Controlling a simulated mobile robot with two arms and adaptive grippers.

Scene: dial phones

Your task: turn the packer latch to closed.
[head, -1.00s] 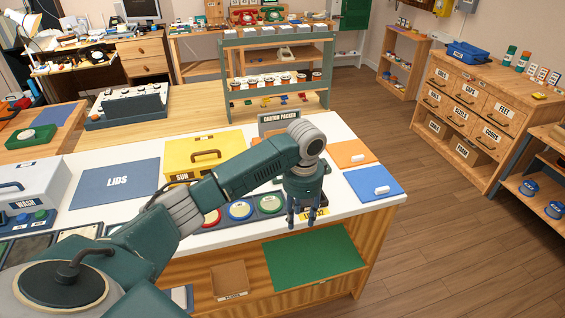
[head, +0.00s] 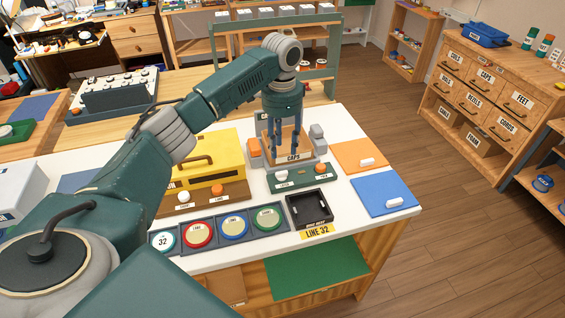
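The carton packer (head: 285,187) stands on the white table, with a green base, grey blocks at its sides and an orange block on its left. A tan carton marked CAPS (head: 293,157) sits in it. Its base front bears a white knob (head: 281,175) and an orange knob (head: 321,168); their labels are too small to read, and I cannot tell which part is the latch. My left gripper (head: 285,155) points down over the packer, fingers apart, in front of the carton or around it; contact is unclear. My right gripper is out of view.
Left of the packer is a yellow machine (head: 205,150) with its own white and orange knobs. In front lie a row of coloured round pads (head: 235,228) and a black tray (head: 310,209). Orange (head: 360,154) and blue (head: 384,194) mats lie to the right.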

